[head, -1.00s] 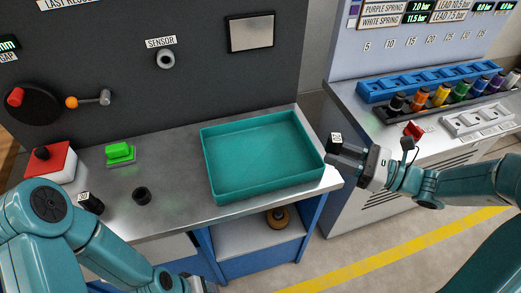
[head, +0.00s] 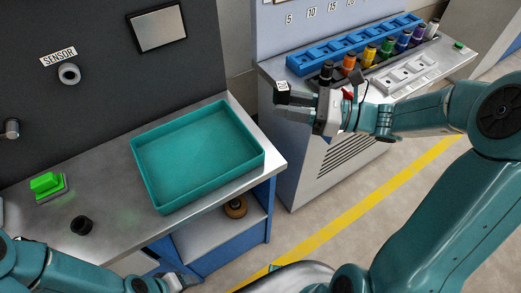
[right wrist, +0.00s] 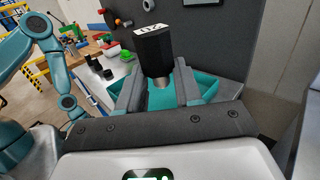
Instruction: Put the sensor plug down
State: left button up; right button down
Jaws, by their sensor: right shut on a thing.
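My right gripper (head: 308,108) is shut on a black plug with a white number label on its top (head: 283,90). In the right wrist view the black plug (right wrist: 155,50) stands between the two fingers, its metal end pointing down toward them. The gripper is in the air to the right of the teal tray (head: 259,160), over the gap between the benches. The round sensor socket (head: 68,73), under the SENSOR label, is on the dark panel. Part of my left gripper (head: 178,282) shows at the bottom edge; its fingers are unclear.
The empty teal tray lies on the grey bench (head: 105,165). A green button (head: 46,184) and a short black cylinder (head: 82,225) stand left of it. The right bench holds a blue rack (head: 350,48), several coloured spools and a white slotted block (head: 405,72).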

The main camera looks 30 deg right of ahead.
aim_at(282, 160)
notch_tip(282, 160, down, 19)
jog(key=shift+w+f+b, duration=0.15)
jog(key=shift+b, duration=0.6)
jog(key=shift+f, duration=0.2)
jog(key=c, duration=0.8)
grip_release()
jog(key=shift+o, duration=0.2)
